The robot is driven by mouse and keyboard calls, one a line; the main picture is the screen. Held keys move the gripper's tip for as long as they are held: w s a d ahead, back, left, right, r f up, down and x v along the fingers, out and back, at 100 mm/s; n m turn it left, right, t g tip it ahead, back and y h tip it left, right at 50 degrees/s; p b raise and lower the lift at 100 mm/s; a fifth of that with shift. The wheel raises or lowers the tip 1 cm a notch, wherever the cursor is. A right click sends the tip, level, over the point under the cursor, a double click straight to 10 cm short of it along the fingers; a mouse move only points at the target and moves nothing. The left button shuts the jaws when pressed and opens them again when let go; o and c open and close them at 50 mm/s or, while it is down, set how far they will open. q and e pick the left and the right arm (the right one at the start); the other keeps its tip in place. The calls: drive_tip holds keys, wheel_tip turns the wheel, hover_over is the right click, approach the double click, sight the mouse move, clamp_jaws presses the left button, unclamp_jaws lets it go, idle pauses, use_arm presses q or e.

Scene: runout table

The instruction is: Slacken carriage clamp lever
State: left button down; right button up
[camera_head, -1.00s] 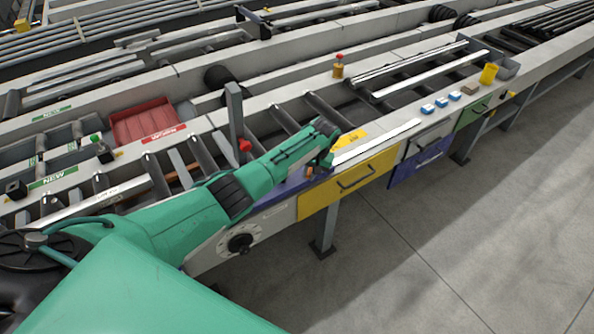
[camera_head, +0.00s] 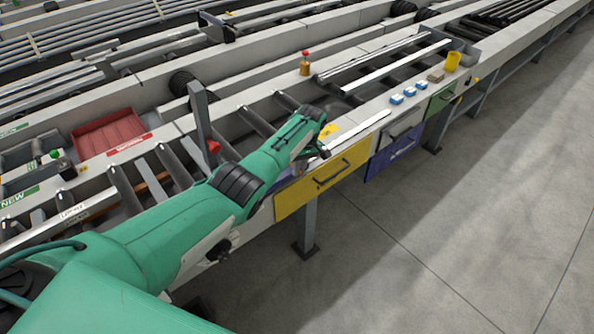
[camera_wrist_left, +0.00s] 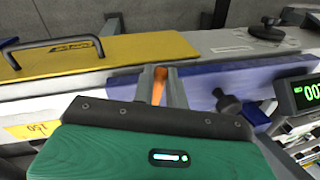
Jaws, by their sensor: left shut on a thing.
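My left gripper (camera_wrist_left: 160,88) is shut on an orange lever (camera_wrist_left: 157,86), the likely carriage clamp lever. The lever shows as a narrow upright strip between the two grey fingers in the left wrist view. There my own arm and wrist hide most of the lever area. A purple-blue strip (camera_wrist_left: 210,85) lies right of the fingers. My right gripper is in neither view.
A yellow drawer (camera_head: 322,180) with a black handle is close by. A black knob (camera_wrist_left: 228,102) and a green-digit display (camera_wrist_left: 308,93) stand right of the fingers in the wrist view. A grey post (camera_head: 200,110) with a red knob rises behind my arm. The floor in front is clear.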

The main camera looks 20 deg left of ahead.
use_arm(q)
drive_tip(key=shift+w+r, duration=0.1)
idle(0.3)
drive_tip(key=c, duration=1.4)
unclamp_jaws()
wheel_tip(320, 180, up, 14)
drive_tip(key=w+d+b, duration=0.1)
drive_tip(key=w+b, duration=0.1)
drive_tip(key=shift+d+f, duration=0.25)
drive_tip(key=shift+d, duration=0.1)
